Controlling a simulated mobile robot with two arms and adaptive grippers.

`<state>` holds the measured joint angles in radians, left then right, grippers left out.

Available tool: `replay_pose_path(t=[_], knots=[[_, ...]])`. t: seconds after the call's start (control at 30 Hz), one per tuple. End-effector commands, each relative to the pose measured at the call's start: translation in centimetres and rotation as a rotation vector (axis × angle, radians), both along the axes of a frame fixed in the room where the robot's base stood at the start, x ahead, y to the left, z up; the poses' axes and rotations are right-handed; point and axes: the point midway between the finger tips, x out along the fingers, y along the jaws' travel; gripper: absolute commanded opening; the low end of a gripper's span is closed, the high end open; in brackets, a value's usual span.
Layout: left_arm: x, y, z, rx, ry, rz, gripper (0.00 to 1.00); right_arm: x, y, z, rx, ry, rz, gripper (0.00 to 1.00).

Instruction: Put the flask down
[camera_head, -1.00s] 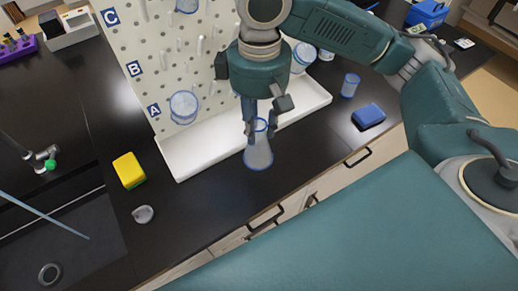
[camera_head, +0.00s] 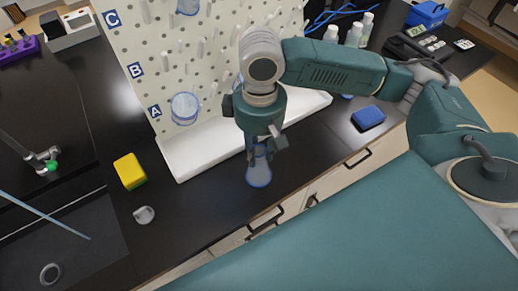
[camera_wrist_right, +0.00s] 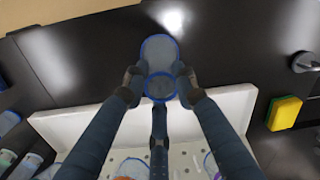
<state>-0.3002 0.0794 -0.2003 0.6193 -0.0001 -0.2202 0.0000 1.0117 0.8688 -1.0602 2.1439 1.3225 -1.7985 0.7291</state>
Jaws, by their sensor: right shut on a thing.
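The clear flask with blue edges (camera_head: 259,174) is upright, or nearly so, at the front of the black bench top, in front of the white drip tray. My right gripper (camera_head: 259,153) points down and is shut on the flask's neck. In the right wrist view the flask (camera_wrist_right: 160,50) lies between the two fingertips of the right gripper (camera_wrist_right: 160,87), its rim toward the camera. I cannot tell whether its base touches the bench. My left gripper is not in view.
A pegboard (camera_head: 150,75) with hanging glassware stands behind the white tray (camera_head: 195,155). A yellow sponge (camera_head: 129,170) and a small grey-white piece (camera_head: 144,215) lie left on the bench. A blue block (camera_head: 368,118) lies right. The sink is far left. The bench around the flask is clear.

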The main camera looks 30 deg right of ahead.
Motion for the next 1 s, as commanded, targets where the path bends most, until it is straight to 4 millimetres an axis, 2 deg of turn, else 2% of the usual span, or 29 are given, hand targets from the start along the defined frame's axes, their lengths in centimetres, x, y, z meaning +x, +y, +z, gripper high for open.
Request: replay_pose_path(t=[0.03, 0.07, 0.13, 0.43, 0.57, 1.0], knots=[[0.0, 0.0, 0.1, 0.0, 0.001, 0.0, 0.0, 0.0, 0.0, -0.1, -0.001, 0.002, 0.0, 0.05], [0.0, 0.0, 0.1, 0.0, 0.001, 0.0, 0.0, 0.0, 0.0, -0.1, 0.0, 0.001, 0.0, 0.33], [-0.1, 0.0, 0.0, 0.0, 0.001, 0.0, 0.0, 0.0, 0.0, -0.1, 0.0, 0.001, 0.0, 0.46], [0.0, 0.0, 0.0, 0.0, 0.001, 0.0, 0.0, 0.0, 0.0, 0.0, 0.0, 0.0, 0.0, 0.46], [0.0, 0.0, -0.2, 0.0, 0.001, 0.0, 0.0, 0.1, 0.1, 1.0, 0.002, -0.002, 0.001, 0.46], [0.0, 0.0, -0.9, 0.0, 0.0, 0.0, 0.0, 0.2, -0.1, 10.0, 0.002, -0.005, 0.001, 0.46]])
